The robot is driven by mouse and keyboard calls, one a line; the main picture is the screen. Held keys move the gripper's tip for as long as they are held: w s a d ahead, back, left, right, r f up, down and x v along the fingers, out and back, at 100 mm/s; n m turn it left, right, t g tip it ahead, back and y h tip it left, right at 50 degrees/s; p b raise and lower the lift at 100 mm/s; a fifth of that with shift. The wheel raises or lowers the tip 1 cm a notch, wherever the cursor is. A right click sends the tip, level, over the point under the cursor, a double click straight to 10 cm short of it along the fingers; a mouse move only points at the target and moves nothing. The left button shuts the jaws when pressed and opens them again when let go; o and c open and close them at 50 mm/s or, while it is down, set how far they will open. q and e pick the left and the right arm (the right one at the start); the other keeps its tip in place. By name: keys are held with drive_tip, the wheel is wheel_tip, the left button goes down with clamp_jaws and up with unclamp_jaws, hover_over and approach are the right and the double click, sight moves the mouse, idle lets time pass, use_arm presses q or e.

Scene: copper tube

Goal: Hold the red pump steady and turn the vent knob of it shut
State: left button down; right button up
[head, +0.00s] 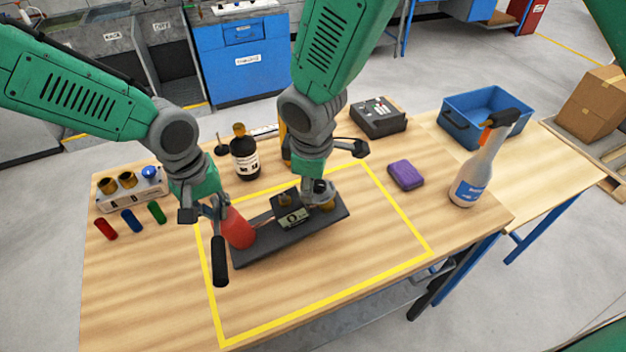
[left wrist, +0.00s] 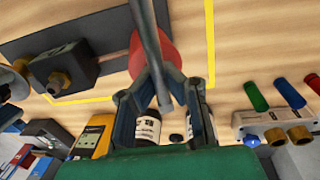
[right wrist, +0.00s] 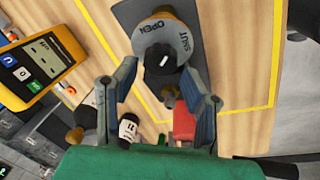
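The red pump (head: 238,229) stands on a dark base plate (head: 285,238) inside a yellow outline. Its rounded red body shows in the left wrist view (left wrist: 167,58). A grey lever (left wrist: 152,50) with a black grip crosses in front of it. My left gripper (head: 203,208) is at this lever, its fingers on either side; whether they press on it cannot be told. My right gripper (head: 322,172) is above the vent knob at the plate's other end. In the right wrist view its fingers are apart around the black vent knob (right wrist: 161,62), over a grey disc (right wrist: 178,38) marked OPEN and SHUT.
A dark bottle (head: 244,160) stands behind the pump. A purple sponge (head: 406,174), a spray bottle (head: 476,170) and a blue bin (head: 486,112) are to the right. Coloured handles (head: 131,220) and a fitting block (head: 133,192) lie left. The front table area is clear.

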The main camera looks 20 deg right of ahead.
drive_tip(key=shift+r, duration=0.1)
wheel_tip(320, 180, up, 12)
drive_tip(key=s, duration=0.2)
drive_tip(key=shift+a+f, duration=0.25)
idle(0.3)
